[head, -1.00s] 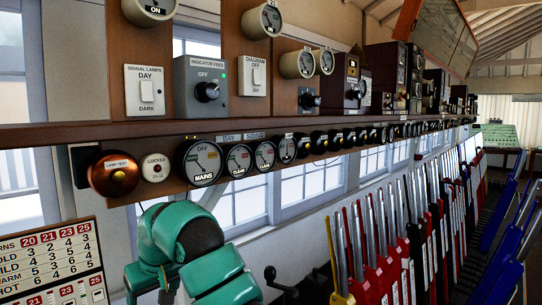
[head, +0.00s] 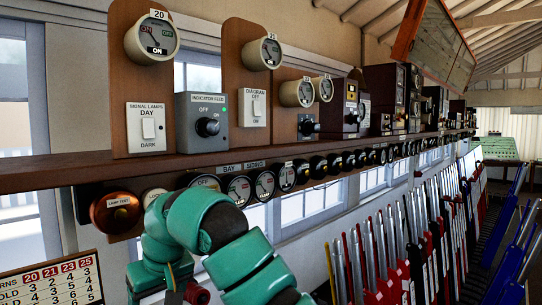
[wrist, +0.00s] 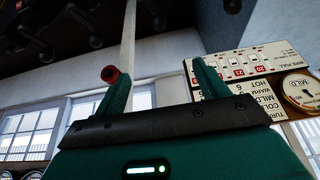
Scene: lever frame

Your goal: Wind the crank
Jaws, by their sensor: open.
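My gripper (wrist: 157,80) shows in the wrist view with its two green fingers wide apart, open and with nothing between them. A small dark red round knob (wrist: 110,74) appears at the left fingertip. I cannot tell whether it touches the finger or is part of the crank. In the head view my green arm fills the lower middle and the gripper's fingers cannot be made out. No crank can be clearly identified in the present views. A turns chart (head: 52,284) hangs at lower left in the head view; it also shows at right in the wrist view (wrist: 250,65).
A wooden shelf (head: 85,172) with switches and instruments runs above my arm, with a copper lamp-test dome (head: 115,212) and gauges below it. A row of coloured levers (head: 400,240) stands to the right. A round dial (wrist: 301,92) is beside the chart.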

